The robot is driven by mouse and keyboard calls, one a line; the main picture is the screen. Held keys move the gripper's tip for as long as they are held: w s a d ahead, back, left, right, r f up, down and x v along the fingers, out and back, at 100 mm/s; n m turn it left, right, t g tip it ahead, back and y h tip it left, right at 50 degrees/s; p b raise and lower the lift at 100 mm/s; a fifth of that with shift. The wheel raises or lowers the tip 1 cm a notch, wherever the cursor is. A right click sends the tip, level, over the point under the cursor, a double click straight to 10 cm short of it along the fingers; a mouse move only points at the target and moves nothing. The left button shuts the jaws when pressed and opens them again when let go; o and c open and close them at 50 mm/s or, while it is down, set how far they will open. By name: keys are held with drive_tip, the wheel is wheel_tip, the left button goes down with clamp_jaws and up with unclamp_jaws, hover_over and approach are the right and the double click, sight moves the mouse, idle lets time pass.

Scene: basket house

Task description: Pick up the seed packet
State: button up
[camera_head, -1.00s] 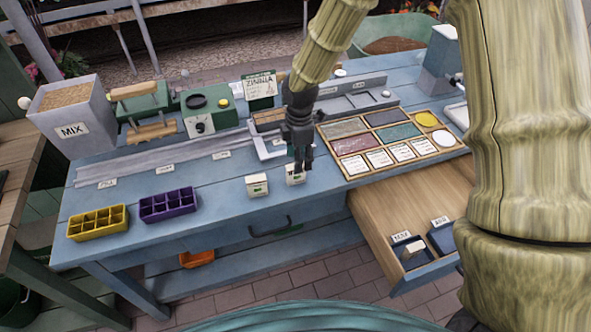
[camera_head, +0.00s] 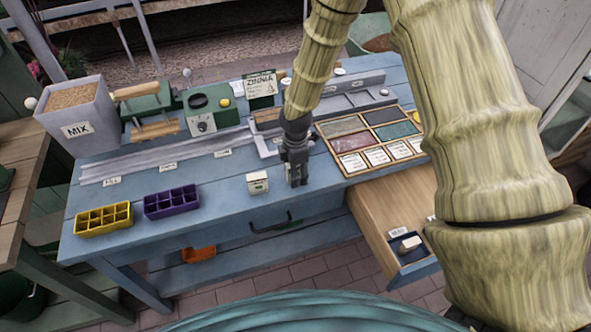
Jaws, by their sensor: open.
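A small white seed packet (camera_head: 257,183) with a green mark stands upright near the front edge of the blue bench (camera_head: 225,205). My gripper (camera_head: 296,181) points down just right of it, apart from it, with its jaws open. A second, similar white packet stood at the spot where my gripper now is. It is now mostly or wholly hidden by the fingers, and I cannot tell whether it sits between them. A larger card reading ZINNIA (camera_head: 260,88) stands at the back of the bench.
A yellow cell tray (camera_head: 104,219) and a purple one (camera_head: 171,202) sit left of the packets. A sectioned wooden tray (camera_head: 371,140) lies to the right, above an open drawer (camera_head: 385,215). A MIX bin (camera_head: 80,124) and green machine (camera_head: 207,115) stand behind.

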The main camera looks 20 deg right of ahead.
drive_tip(key=shift+w+f, duration=0.1)
drive_tip(key=shift+f, duration=0.1)
drive_tip(key=shift+c, duration=0.2)
drive_tip(key=c, duration=0.9)
drive_tip(key=shift+r, duration=0.15)
